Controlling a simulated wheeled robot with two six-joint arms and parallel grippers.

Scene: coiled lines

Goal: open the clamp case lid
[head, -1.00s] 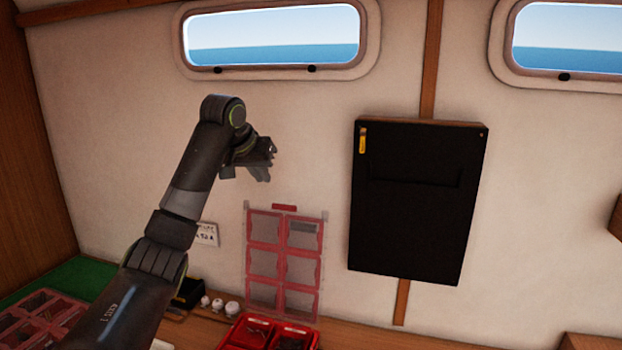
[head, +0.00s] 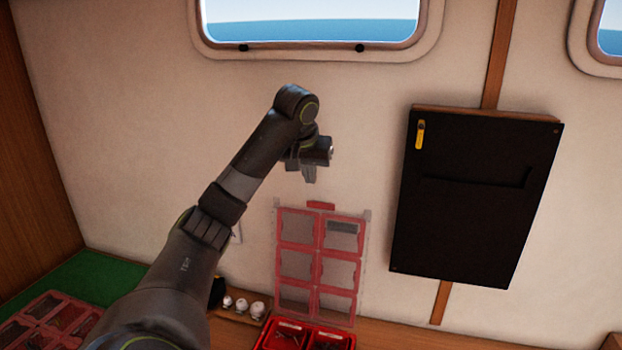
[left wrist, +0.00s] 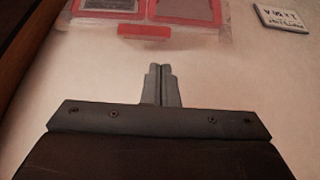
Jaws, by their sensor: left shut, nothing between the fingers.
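A red case (head: 262,346) sits at the bottom middle of the head view, with small dark items inside. Its clear, red-framed lid (head: 318,262) stands upright behind it, near the wall, with a red tab (head: 321,205) on its top edge. The lid (left wrist: 180,14) and tab (left wrist: 145,30) also show in the left wrist view. My left gripper (head: 310,177) is above the tab, apart from it. Its fingers (left wrist: 158,70) are shut and empty. A second red case (head: 50,325) at lower left has its lid down. I cannot tell which case is the clamp case.
Several small white containers (head: 241,305) stand on the wooden bench left of the raised lid. A black panel (head: 470,230) hangs on the wall at right. A white label (left wrist: 283,18) shows in the left wrist view. The wall around my gripper is bare.

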